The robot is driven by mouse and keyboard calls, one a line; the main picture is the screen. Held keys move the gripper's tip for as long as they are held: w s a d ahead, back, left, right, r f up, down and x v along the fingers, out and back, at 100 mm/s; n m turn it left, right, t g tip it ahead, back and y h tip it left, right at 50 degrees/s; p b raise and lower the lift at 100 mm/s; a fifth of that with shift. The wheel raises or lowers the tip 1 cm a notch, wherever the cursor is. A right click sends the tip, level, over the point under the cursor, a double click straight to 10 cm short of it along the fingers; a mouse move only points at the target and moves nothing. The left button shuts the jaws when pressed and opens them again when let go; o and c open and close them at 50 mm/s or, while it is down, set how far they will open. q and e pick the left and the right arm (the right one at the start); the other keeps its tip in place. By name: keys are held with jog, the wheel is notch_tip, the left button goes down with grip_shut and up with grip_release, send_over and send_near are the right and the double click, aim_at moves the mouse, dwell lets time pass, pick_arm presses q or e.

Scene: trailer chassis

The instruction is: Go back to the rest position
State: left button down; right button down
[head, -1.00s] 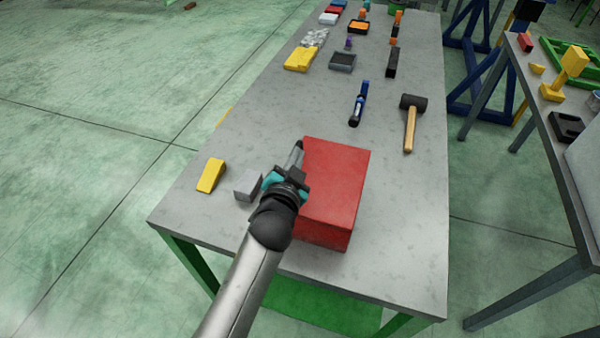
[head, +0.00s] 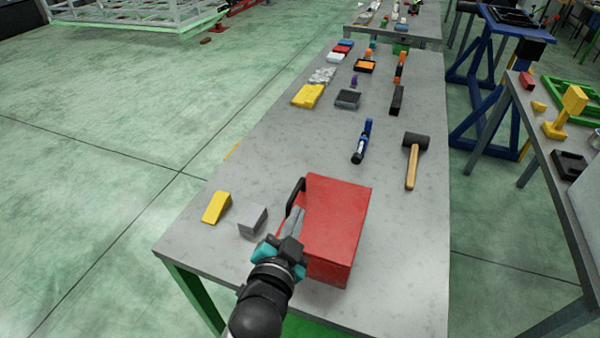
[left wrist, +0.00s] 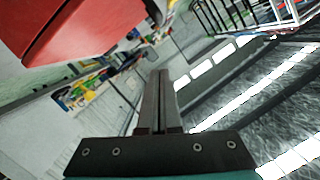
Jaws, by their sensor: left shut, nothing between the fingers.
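My left gripper (head: 297,222) is in front of and over the left side of a red box (head: 338,215) on the grey table (head: 400,270). Its fingers are together and hold nothing. In the left wrist view the shut fingers (left wrist: 158,85) point away from the camera, with the red box (left wrist: 85,25) at the upper left. A black handle (head: 294,195) shows at the left side of the box, close to the fingertips; whether they touch cannot be told. My right gripper is not in view.
A grey block (head: 252,219) and a yellow wedge (head: 216,207) lie left of the gripper. A mallet (head: 412,160) and a blue tool (head: 362,142) lie beyond the box. A second table (head: 540,150) stands at the right. Open floor (head: 90,180) lies at the left.

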pick_arm(q)
jog(key=shift+a, duration=0.1)
jog(key=s+a+f+n+g+y, duration=0.1)
jog(key=s+a+f+n+g, duration=0.25)
jog(key=s+a+g, duration=0.5)
jog(key=s+a+f+n+g+y, duration=0.25)
jog(key=s+a+f, duration=0.25)
jog(key=s, duration=0.6)
notch_tip(320, 180, down, 29)
jog(key=s+g+b, duration=0.2)
jog(key=s+b, duration=0.1)
jog(key=b, duration=0.4)
jog(key=s+a+f+b, duration=0.1)
jog(key=s+f+b, duration=0.2)
jog(key=s+f, duration=0.4)
jog(key=s+a+f+g+b, duration=0.1)
jog(key=s+f+b, duration=0.3)
jog(key=s+f, duration=0.4)
notch_tip(320, 180, down, 7)
jog(key=shift+s+a+r+g, duration=0.2)
jog(key=shift+s+g, duration=0.05)
jog(key=shift+g, duration=0.05)
jog(key=shift+h, duration=0.25)
